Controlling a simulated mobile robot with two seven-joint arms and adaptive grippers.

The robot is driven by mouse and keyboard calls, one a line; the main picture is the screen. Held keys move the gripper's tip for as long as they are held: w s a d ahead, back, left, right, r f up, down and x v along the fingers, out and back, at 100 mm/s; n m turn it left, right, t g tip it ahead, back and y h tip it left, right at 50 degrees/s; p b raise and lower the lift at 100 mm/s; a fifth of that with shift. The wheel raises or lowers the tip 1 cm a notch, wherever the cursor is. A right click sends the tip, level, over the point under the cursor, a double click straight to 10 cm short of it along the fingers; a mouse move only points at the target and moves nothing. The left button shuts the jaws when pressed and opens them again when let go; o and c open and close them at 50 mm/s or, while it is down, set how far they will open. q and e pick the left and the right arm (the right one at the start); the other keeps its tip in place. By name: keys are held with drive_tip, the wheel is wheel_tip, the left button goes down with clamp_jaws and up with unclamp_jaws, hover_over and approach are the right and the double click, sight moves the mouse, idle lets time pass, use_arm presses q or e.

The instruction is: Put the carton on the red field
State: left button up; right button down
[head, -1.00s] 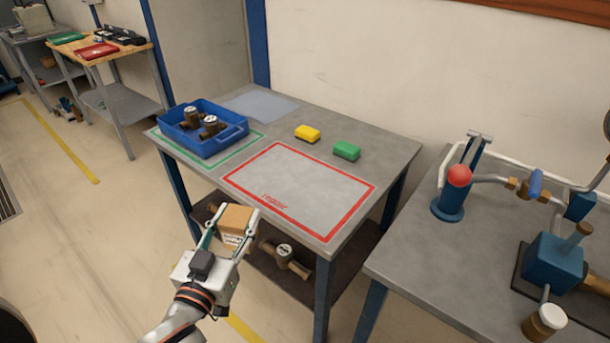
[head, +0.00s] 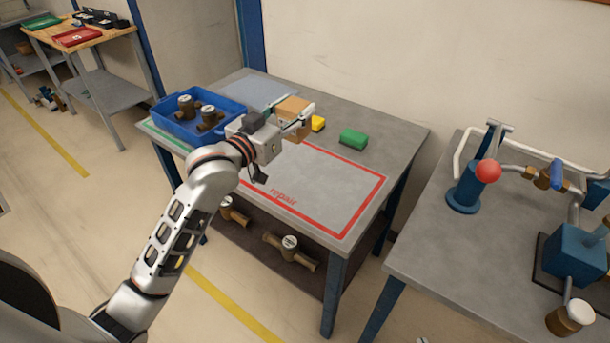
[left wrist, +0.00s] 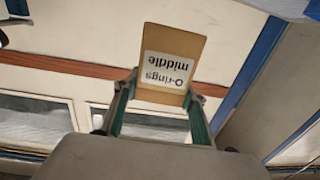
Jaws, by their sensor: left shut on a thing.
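The carton (head: 293,108) is a small brown box. In the left wrist view the carton (left wrist: 173,55) carries a white label reading "O-rings middle", upside down in the picture. My left gripper (head: 298,122) is shut on it, and its two fingers (left wrist: 160,108) show on either side of the box. In the head view the carton appears over the far left part of the red field (head: 330,190), a red outline marked "repair" on the grey table. Its height above the table is hard to tell. My arm covers the field's left edge. My right gripper is not in view.
A blue bin (head: 165,125) with brass meters stands left of my gripper. A yellow block (head: 318,124), partly hidden, and a green block (head: 353,139) lie behind the field. More meters lie on the lower shelf (head: 290,250). The field's middle and right are clear.

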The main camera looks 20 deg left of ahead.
use_arm(q)
drive_tip(key=shift+w+d+r+h, duration=0.15)
drive_tip(key=shift+w+r+h, duration=0.35)
drive_tip(key=shift+w+r, duration=0.5)
drive_tip(key=shift+f, duration=0.15)
wheel_tip(320, 180, down, 19)
drive_tip(key=b, duration=0.4)
drive_tip(key=shift+f, duration=0.1)
drive_tip(key=o, duration=1.2)
drive_tip(key=shift+f, duration=0.1)
